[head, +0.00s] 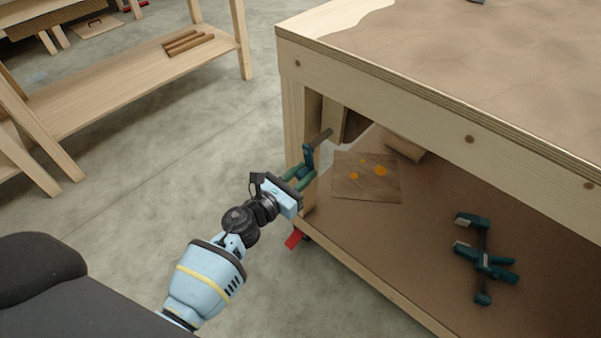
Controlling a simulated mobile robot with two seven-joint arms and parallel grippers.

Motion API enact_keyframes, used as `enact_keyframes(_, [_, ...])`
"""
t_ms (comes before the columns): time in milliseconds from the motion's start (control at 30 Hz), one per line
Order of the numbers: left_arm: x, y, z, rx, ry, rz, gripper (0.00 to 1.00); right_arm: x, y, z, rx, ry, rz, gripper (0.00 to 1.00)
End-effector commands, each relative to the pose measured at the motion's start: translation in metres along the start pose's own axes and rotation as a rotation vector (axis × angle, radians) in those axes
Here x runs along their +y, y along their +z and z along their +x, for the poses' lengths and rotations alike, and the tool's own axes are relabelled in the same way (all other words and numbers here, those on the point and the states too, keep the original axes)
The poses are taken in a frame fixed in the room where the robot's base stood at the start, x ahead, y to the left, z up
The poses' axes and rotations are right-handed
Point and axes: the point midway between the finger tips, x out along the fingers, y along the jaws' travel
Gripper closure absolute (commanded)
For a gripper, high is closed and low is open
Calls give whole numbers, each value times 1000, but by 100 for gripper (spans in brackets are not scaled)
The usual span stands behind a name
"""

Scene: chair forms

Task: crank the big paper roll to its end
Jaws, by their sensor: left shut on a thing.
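No big paper roll or crank shows clearly in the head view. My left gripper (294,181) is at the near left leg of the wooden workbench, below its top. It is shut on a teal and dark bar clamp (308,157), whose dark bar sticks up and to the right beside the leg. My gripper hides part of the clamp, and I cannot tell whether the clamp touches the bench. My right gripper is not in view.
The workbench (430,97) has a lower shelf with another teal clamp (484,260), an orange-spotted board (366,177) and a wood block (405,147). A red caster lever (294,239) sits low. Another bench (120,82) with brown sticks (187,43) stands left. Concrete floor between is clear.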

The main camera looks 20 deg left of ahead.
Motion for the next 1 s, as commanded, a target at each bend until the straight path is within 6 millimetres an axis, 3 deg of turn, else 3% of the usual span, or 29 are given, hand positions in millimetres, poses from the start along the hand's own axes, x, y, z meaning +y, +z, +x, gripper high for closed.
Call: enact_keyframes(1000, [-38,31,0,1,-1,-912,98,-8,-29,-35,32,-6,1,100])
